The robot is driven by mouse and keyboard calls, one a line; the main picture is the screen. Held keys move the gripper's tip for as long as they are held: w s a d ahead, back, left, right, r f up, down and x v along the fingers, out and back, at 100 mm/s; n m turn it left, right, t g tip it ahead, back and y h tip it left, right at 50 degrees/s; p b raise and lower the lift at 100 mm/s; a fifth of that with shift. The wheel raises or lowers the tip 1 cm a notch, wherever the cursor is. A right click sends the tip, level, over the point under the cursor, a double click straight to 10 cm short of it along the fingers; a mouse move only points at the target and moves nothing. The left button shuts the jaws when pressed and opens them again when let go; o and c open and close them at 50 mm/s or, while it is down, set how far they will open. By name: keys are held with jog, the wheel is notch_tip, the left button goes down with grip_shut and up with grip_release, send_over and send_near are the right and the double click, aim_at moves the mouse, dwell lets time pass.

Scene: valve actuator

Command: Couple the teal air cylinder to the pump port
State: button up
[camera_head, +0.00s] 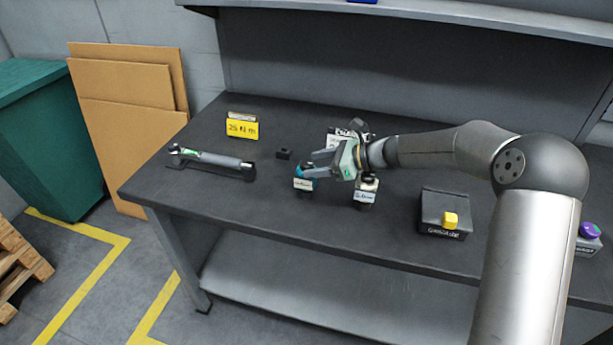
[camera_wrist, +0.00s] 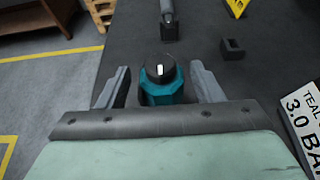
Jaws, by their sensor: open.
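The teal air cylinder (camera_head: 304,184) stands on the workbench, left of centre, with a white label on its front. In the wrist view the cylinder (camera_wrist: 162,88) shows its teal body and black top with a white mark. My gripper (camera_head: 316,163) is open, and its two fingers lie on either side of the cylinder in the wrist view (camera_wrist: 158,84). A gap shows between each finger and the cylinder. A second small labelled unit (camera_head: 366,192) stands to the right, partly under my arm. I cannot tell which thing is the pump port.
A torque wrench (camera_head: 212,160) lies in a black cradle at the left. A yellow sign (camera_head: 242,128) stands behind it, and a small black block (camera_head: 284,154) lies nearby. A black box with a yellow button (camera_head: 450,220) is at the right. A white sign (camera_wrist: 306,118) stands near my gripper.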

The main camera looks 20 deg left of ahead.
aim_at(312, 163)
jog(key=x, duration=0.3)
jog(key=shift+a+p, duration=0.2)
jog(key=shift+p, duration=0.1)
jog(key=shift+d, duration=0.1)
grip_shut()
